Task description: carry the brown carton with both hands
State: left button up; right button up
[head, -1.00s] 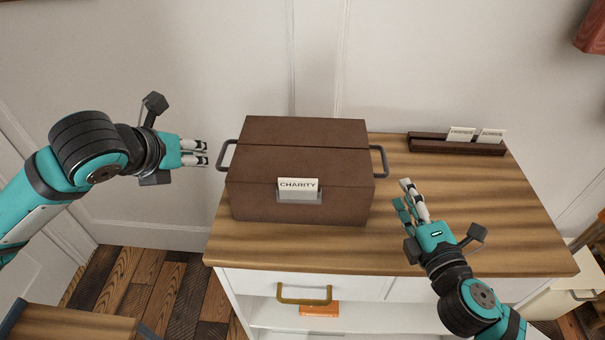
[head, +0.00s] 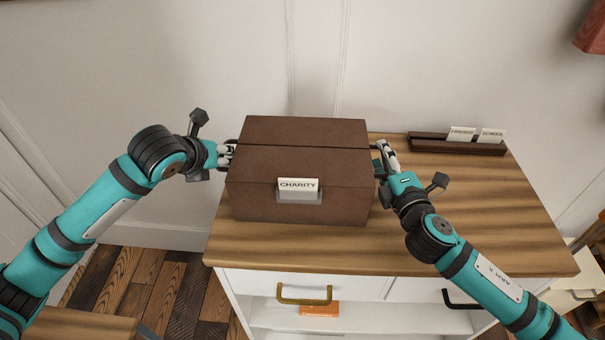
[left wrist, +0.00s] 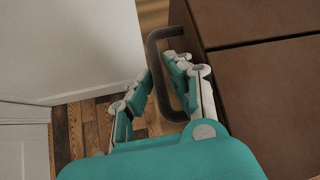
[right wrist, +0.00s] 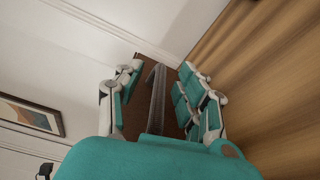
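The brown carton (head: 300,165) stands closed on the wooden top of a white cabinet, with a white CHARITY card (head: 298,187) in its front holder. It has a dark handle on each side. My left gripper (head: 227,155) is at its left handle. In the left wrist view the gripper is open, with that left handle (left wrist: 157,68) between its spread fingers. My right gripper (head: 383,157) is at the right side. In the right wrist view it is open, with the right handle (right wrist: 156,98) between its fingers. In the head view my grippers largely cover both handles.
A dark tray (head: 455,146) with two white cards stands at the back right of the cabinet top (head: 480,210). A wall is close behind. An orange item (head: 319,309) lies on the shelf below.

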pick_arm(q)
grip_shut()
pick_arm(e)
jog(key=c, duration=0.5)
grip_shut()
pick_arm(q)
jog(key=shift+r, duration=0.15)
pick_arm(e)
jog(key=shift+r, duration=0.1)
